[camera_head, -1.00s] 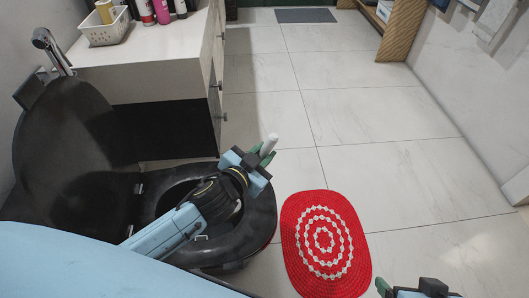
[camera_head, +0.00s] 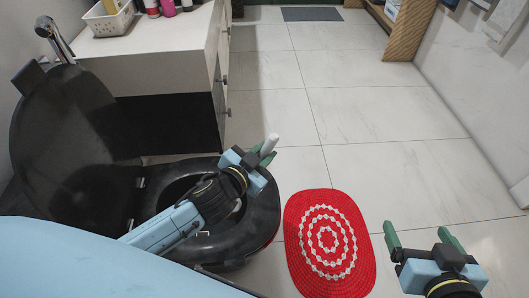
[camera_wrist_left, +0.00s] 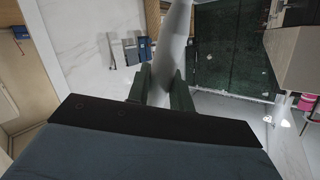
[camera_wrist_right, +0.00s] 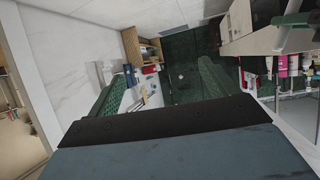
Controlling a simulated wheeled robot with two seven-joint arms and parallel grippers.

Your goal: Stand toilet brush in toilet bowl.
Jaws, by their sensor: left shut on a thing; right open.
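My left gripper (camera_head: 262,156) is over the right rim of the black toilet bowl (camera_head: 262,212). It is shut on a white, rod-like thing, which I take to be the toilet brush (camera_head: 272,142); only its pale end shows in the head view. In the left wrist view the brush (camera_wrist_left: 174,45) rises between the green fingers (camera_wrist_left: 160,92). Whether it has bristles below is hidden by the gripper. The toilet's black lid (camera_head: 70,125) is raised. My right gripper (camera_head: 420,240) is open and empty, to the right of the red mat.
A red oval mat (camera_head: 290,240) with white rings lies right of the toilet. A white counter (camera_head: 150,48) with a basket (camera_head: 108,22) and bottles stands at upper left. A wooden shelf (camera_head: 408,30) is at the back right. The tiled floor (camera_head: 380,110) between is clear.

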